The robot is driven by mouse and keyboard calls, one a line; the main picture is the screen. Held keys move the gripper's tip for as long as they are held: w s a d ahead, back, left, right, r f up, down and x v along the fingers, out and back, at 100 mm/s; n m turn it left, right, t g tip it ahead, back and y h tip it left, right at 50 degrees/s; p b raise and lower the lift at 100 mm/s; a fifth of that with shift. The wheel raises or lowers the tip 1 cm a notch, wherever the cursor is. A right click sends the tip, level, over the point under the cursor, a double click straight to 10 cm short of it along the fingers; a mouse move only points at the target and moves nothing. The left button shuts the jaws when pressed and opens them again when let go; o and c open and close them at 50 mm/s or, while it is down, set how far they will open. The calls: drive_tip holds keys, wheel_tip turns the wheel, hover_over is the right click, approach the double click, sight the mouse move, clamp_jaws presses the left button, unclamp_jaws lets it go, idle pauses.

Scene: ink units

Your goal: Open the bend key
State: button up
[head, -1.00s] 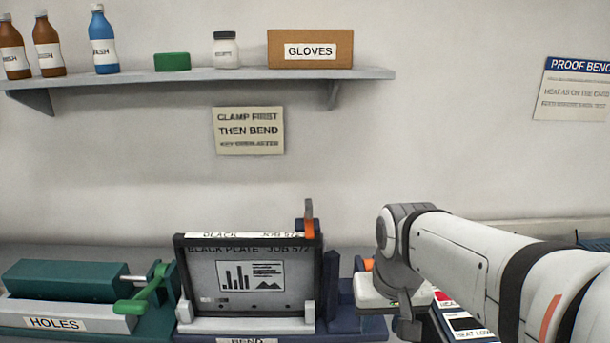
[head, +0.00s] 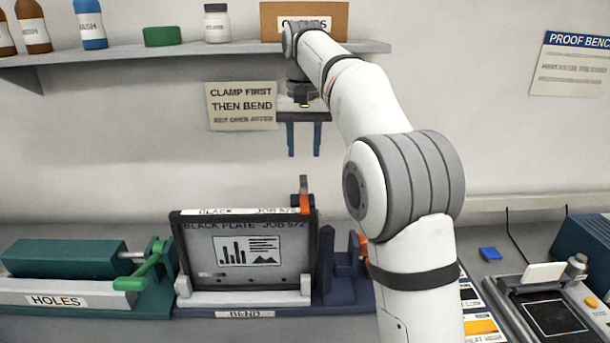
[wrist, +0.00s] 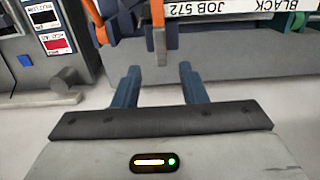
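The bend unit (head: 245,313), dark blue and labelled BEND, stands on the bench. A black plate marked JOB 572 (head: 203,262) stands upright in it. An upright orange lever with a grey tip (head: 304,203) is at the plate's top right corner; it also shows in the wrist view (wrist: 159,38). A second orange part (head: 363,247) is at the unit's right end, also in the wrist view (wrist: 94,20). I cannot tell which is the bend key. My gripper (head: 304,154) is open and empty, above the plate with blue fingers pointing down; both fingers (wrist: 158,70) show apart in the wrist view.
A green HOLES unit (head: 65,260) stands left of the bend unit. A shelf (head: 150,55) with bottles and a GLOVES box (head: 275,18) is behind and above my gripper. At right are a small blue block (head: 490,253) and a black-topped device (head: 553,315).

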sight(304, 180)
wheel_tip(304, 180, down, 8)
drive_tip(key=shift+r+b, duration=0.2)
drive_tip(key=shift+b, duration=0.15)
clamp_jaws()
idle(0.4)
